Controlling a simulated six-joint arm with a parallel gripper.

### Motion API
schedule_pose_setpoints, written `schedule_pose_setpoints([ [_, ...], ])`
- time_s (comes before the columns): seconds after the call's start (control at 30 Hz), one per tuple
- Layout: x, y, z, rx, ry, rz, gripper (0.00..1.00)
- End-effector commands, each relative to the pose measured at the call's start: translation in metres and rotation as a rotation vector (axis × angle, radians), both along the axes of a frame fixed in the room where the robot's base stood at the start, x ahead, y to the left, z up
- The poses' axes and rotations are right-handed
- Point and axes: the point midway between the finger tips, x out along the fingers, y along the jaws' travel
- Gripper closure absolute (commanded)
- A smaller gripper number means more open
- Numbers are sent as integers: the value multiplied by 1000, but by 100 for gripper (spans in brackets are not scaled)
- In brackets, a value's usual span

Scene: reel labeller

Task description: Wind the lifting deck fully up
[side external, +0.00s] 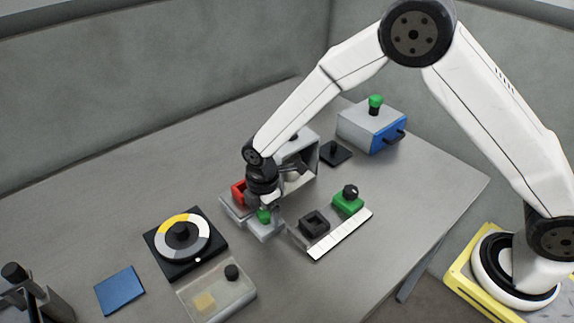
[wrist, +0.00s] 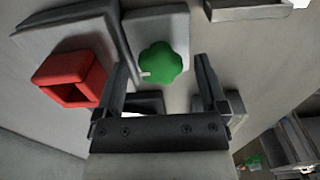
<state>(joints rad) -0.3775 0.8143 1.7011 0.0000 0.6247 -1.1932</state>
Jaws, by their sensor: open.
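A green lobed knob (side external: 264,215) with a small white mark sits on a light grey block (side external: 266,232) near the middle of the table. In the wrist view the knob (wrist: 160,62) shows beyond and between my open fingers. My gripper (side external: 267,200) points down just above it, and I cannot tell whether a finger touches it. The grey platform (side external: 232,210) beside that block, which looks like the lifting deck, carries a red hollow block (wrist: 68,78). My gripper partly hides the platform in the side view, and its height is hard to judge.
A grey housing (side external: 303,150) stands close behind my gripper. A green block with a black knob (side external: 348,200) and a white strip (side external: 340,235) lie to the right. A round dial (side external: 183,238) and a clear-lidded box (side external: 218,293) are at front left. The back left table is clear.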

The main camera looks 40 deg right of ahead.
Motion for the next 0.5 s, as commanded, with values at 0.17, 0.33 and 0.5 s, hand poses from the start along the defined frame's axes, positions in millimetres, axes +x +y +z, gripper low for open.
schedule_pose_setpoints([
  [0.17, 0, 0, 0, 0, 0, 0, 11],
  [0.33, 0, 0, 0, 0, 0, 0, 65],
  [0.5, 0, 0, 0, 0, 0, 0, 100],
])
